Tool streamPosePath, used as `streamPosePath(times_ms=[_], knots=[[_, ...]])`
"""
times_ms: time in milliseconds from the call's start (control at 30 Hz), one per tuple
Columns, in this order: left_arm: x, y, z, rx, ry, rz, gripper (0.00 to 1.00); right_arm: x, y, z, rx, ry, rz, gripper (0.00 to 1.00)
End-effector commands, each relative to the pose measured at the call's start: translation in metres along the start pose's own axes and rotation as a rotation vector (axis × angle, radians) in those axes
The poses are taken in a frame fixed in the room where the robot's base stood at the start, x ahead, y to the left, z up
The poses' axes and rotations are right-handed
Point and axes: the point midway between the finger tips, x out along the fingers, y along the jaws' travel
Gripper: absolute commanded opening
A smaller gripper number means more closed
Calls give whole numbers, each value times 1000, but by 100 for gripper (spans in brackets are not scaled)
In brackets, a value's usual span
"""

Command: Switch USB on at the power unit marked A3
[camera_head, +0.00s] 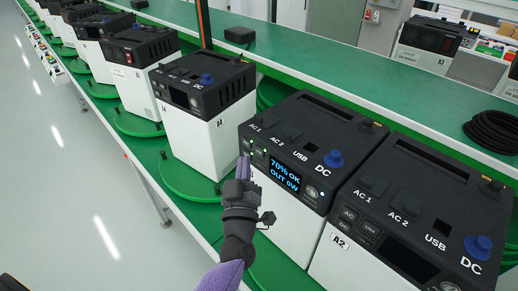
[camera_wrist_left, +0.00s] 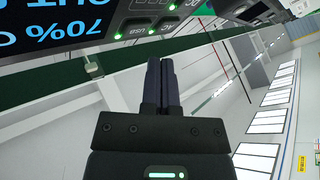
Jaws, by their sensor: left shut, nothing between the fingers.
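The lit power unit (camera_head: 285,225) stands between the units marked A4 and A2; its own mark is not visible, hidden around my left gripper. Its screen (camera_head: 284,176) reads 70% OK, OUT 0W. Small buttons with green lights sit left of the screen. In the left wrist view the panel is upside down at the top, with a USB button (camera_wrist_left: 138,30) and a green light beside it. My left gripper (camera_head: 243,166) is shut and empty, with its fingertips close to the button side of the panel. In the wrist view the fingertips (camera_wrist_left: 160,62) appear just below the buttons; contact cannot be told.
Unit A2 (camera_head: 340,258) stands close on the right with a dark screen. Unit A4 (camera_head: 190,142) stands to the left, with more units beyond. A green shelf (camera_head: 330,58) runs behind, holding a coiled black cable (camera_head: 492,131). The grey floor at left is open.

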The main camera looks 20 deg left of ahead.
Motion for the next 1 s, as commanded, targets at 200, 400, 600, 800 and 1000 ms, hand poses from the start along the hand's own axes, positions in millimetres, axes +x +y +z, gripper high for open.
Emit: streamPosePath(times_ms=[200, 400, 600, 800, 1000], knots=[[-15, -10, -13, 1, 0, 0, 0, -10, -2, -2, 2, 2, -4, 0], [-25, -18, -20, 0, 0, 1, 0, -14, -6, -3, 4, 4, -10, 0], [-26, -18, -19, 0, 1, 1, 0, -14, -7, -3, 5, 4, -12, 0], [-25, -18, -19, -1, 0, 1, 0, -14, -6, -3, 4, 3, -10, 0], [-25, -18, -19, -1, 0, 1, 0, -14, -1, -2, 1, 2, -2, 0]])
